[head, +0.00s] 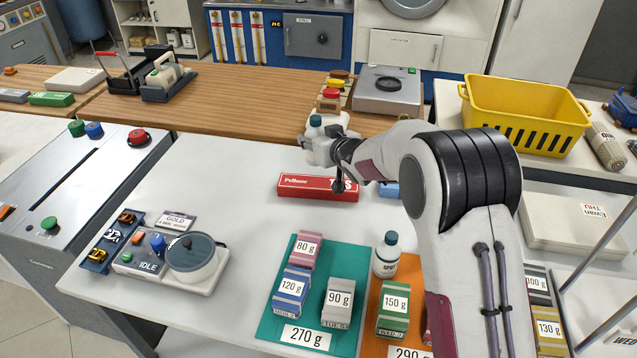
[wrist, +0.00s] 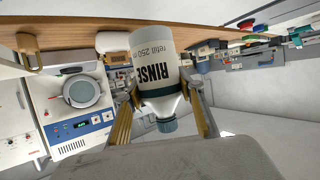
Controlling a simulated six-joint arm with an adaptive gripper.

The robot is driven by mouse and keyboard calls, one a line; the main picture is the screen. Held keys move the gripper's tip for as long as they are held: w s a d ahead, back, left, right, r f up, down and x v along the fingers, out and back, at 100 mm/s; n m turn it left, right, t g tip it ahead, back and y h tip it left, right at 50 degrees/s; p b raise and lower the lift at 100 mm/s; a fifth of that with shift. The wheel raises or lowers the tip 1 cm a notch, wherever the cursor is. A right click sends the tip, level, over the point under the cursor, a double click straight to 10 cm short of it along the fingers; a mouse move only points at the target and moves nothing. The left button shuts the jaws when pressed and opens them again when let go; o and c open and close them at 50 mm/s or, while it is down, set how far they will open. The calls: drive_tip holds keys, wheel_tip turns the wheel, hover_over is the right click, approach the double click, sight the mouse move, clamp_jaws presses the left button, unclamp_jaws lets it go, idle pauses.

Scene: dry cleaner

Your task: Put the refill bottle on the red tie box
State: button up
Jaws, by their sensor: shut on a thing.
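The refill bottle is white with a teal cap (head: 315,121). In the wrist view its dark print reads RINSE and refill (wrist: 158,65). My gripper (head: 325,142) is shut around the bottle, with a finger on each side of it. In the head view the gripper and wrist hide much of the bottle. The red tie box (head: 305,187) lies flat on the white counter, lower in the head view than the held bottle. Part of my arm crosses its right end. The bottle appears held up, apart from the box.
A second white bottle with a teal cap (head: 386,257) stands on the counter near several labelled weight blocks on a teal mat (head: 267,322). A blue item (head: 388,190) lies right of the box. A yellow basket (head: 520,112) stands at the right. The counter left of the box is clear.

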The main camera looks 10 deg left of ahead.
drive_tip(key=shift+f, duration=0.1)
idle(0.3)
hover_over(316, 189)
drive_tip(key=shift+f, duration=3.1)
drive_tip(key=shift+f, duration=1.9)
drive_tip(key=shift+f, duration=0.1)
drive_tip(key=o, duration=1.3)
drive_tip(key=shift+f, duration=0.1)
drive_tip(key=shift+r, duration=0.2)
